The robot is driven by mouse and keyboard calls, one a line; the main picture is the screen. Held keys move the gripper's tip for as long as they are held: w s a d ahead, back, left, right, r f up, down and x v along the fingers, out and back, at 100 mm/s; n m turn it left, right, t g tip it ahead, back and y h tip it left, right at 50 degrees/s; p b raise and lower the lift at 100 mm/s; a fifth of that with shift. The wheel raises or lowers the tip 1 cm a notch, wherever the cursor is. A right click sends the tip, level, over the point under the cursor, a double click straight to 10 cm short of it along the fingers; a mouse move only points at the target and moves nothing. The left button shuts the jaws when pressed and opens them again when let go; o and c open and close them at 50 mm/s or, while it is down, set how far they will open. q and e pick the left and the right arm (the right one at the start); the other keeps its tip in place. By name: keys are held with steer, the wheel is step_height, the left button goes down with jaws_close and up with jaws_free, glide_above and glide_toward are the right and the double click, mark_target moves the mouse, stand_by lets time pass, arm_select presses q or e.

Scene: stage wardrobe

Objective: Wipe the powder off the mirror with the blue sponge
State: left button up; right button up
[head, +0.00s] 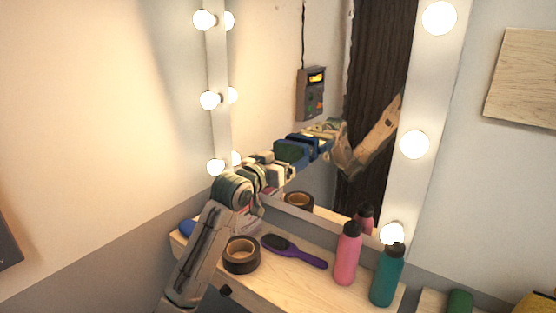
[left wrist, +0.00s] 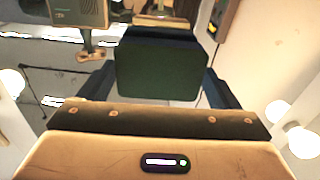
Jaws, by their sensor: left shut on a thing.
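The mirror (head: 268,70) stands upright in a white frame with round lit bulbs. My left gripper (head: 286,158) reaches in front of its glass and is shut on the blue sponge (head: 307,145), which has a dark green face. In the left wrist view the sponge (left wrist: 160,70) sits between the two dark blue fingers of the left gripper (left wrist: 160,88). The sponge is close to the glass, with its reflection beside it; I cannot tell whether they touch. I cannot make out powder on the visible glass. My right gripper is not in view.
On the wooden shelf (head: 262,290) below the mirror are a dark tape roll (head: 241,268), a purple hairbrush (head: 297,251), a pink bottle (head: 347,258) and a teal bottle (head: 386,278). A blue thing (head: 187,228) lies at the shelf's left end. A wooden board (head: 522,78) hangs at right.

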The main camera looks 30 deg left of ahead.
arm_select(q)
steer(key=shift+w+r, duration=0.1)
steer(key=shift+w, duration=0.1)
steer(key=shift+w, duration=0.1)
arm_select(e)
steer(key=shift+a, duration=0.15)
arm_select(q)
steer(key=shift+w+d, duration=0.1)
steer(key=shift+w, duration=0.25)
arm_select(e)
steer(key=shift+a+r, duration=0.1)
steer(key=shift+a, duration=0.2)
arm_select(q)
steer(key=shift+d, duration=0.1)
